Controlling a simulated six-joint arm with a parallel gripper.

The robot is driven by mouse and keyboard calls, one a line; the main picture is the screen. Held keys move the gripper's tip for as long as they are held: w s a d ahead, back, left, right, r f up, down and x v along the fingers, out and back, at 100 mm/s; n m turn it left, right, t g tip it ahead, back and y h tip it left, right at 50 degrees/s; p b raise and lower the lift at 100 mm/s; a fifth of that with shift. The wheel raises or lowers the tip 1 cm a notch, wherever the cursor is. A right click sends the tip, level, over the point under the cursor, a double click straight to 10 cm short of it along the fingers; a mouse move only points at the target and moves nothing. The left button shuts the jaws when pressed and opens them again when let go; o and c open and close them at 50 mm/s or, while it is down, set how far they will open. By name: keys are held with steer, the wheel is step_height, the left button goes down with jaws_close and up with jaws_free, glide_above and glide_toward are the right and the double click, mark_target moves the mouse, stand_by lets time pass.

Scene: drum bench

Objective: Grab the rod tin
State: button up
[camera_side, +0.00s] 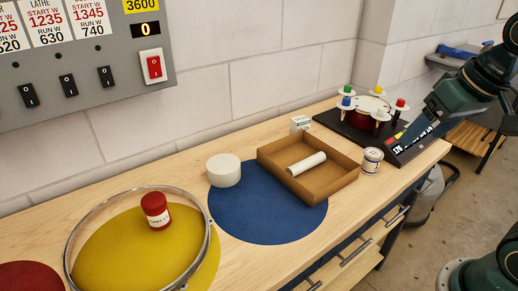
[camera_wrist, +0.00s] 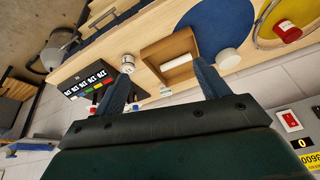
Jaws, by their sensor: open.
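Two labelled tins are in view, and I cannot read which is the rod tin. A small white tin with a dark band (camera_side: 372,160) stands upright at the right end of the tray; in the wrist view it (camera_wrist: 128,61) shows by the left fingertip. A red tin with a white label (camera_side: 156,210) stands on the yellow disc inside a metal hoop; it also shows at the wrist view's upper right (camera_wrist: 287,31). My gripper (camera_wrist: 163,70) is open with nothing between its fingers. In the side view my arm comes in from the right, above the bench's right end.
A brown tray (camera_side: 340,188) holds a white roll (camera_side: 307,163). A white round pot (camera_side: 224,169) stands by the blue disc (camera_side: 262,215). A black stand with coloured-top posts (camera_side: 350,121) and a small white box (camera_side: 300,123) are behind. A switch panel (camera_side: 85,75) hangs at left.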

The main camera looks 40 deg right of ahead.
steer(key=w+d+f+m+g, duration=0.2)
steer(key=w+d+m, duration=0.45)
steer(key=w, duration=0.35)
steer(key=m+g, duration=0.3)
steer(key=m, duration=0.3)
glide_above(374, 152)
step_height(374, 152, down, 7)
steer(key=shift+a+f, duration=0.2)
steer(key=shift+f, duration=4.3)
steer(key=shift+f, duration=0.1)
steer(key=shift+s+d+f, duration=0.1)
steer(key=shift+f, duration=2.4)
steer(key=shift+c, duration=0.4)
